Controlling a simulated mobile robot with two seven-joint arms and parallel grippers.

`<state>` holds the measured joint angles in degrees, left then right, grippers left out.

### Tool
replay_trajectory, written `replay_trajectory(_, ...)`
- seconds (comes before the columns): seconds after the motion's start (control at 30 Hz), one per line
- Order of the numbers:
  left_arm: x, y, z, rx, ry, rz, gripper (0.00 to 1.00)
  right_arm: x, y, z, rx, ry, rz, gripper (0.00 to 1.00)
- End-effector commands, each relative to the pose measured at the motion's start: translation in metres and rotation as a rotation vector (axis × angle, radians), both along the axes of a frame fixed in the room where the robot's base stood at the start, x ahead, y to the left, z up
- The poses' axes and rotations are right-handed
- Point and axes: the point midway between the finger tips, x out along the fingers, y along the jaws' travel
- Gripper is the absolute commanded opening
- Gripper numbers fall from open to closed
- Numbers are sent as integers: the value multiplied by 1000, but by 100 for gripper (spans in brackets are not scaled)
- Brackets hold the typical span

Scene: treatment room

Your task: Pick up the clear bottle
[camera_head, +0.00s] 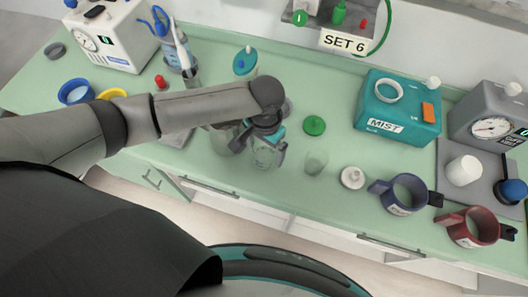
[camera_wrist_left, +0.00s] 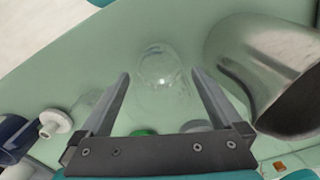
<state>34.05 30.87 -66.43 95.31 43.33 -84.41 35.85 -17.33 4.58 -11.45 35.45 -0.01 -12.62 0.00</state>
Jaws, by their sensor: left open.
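The clear bottle (camera_wrist_left: 160,66) shows as a round transparent shape between my left gripper's fingers (camera_wrist_left: 161,80) in the left wrist view. The fingers are apart, with a gap visible on each side of it. In the head view my left gripper (camera_head: 262,140) is over the clear bottle (camera_head: 264,157), which stands on the green counter and is partly hidden by the gripper. I cannot tell how far down the fingers reach around it. My right gripper is not in view.
A metal vessel (camera_wrist_left: 255,55) stands close right in the wrist view. A clear cup (camera_head: 315,163), green lid (camera_head: 314,125) and white cap (camera_head: 352,177) lie right of the gripper on the counter (camera_head: 335,205). Blue mug (camera_head: 404,191), red mug (camera_head: 474,228) and teal MIST box (camera_head: 399,108) stand farther right.

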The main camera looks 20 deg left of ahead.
Motion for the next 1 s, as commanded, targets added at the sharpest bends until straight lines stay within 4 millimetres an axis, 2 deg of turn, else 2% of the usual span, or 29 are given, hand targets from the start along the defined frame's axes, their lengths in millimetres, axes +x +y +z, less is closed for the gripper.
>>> replay_trajectory(0.1, 0, 0, -7, 0, -1, 0, 100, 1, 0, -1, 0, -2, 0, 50)
replay_trajectory(0.3, 0, 0, -7, 0, -1, -1, 100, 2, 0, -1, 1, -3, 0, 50)
replay_trajectory(1.0, 0, 0, -6, -2, -2, 0, 21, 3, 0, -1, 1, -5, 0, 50)
